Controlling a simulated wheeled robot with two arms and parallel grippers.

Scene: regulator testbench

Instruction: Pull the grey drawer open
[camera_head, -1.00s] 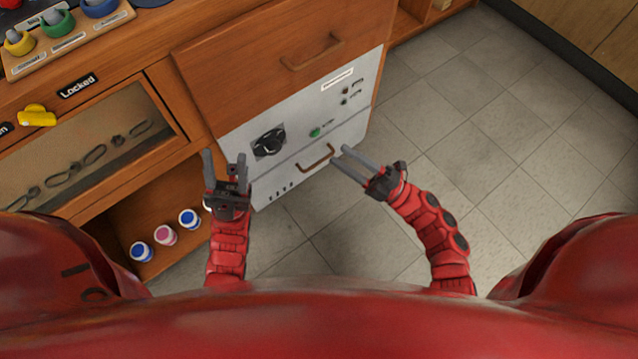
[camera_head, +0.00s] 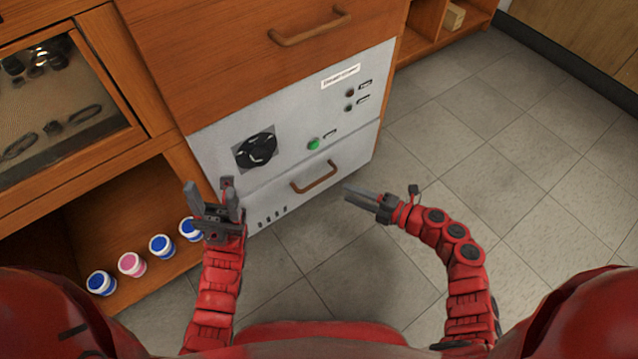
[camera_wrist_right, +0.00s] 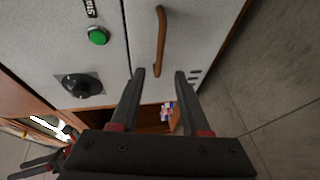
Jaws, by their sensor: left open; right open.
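The grey drawer (camera_head: 345,159) is the lower panel of the grey cabinet front, and it looks shut, flush with the panel above. Its brown bar handle (camera_head: 315,177) also shows in the right wrist view (camera_wrist_right: 161,42). My right gripper (camera_head: 347,192) is to the right of the handle, apart from it, its fingers seen nearly edge-on. In the right wrist view its open, empty fingers (camera_wrist_right: 160,73) point toward the drawer front, with the handle beyond the tips. My left gripper (camera_head: 209,185) is open and empty, left of the drawer near its left edge.
Above the drawer are a black knob (camera_head: 256,149) and a green button (camera_head: 314,144). A wooden drawer with its own handle (camera_head: 309,30) is higher up. Several small jars (camera_head: 132,264) stand on the lower left shelf. The tiled floor (camera_head: 480,150) to the right is clear.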

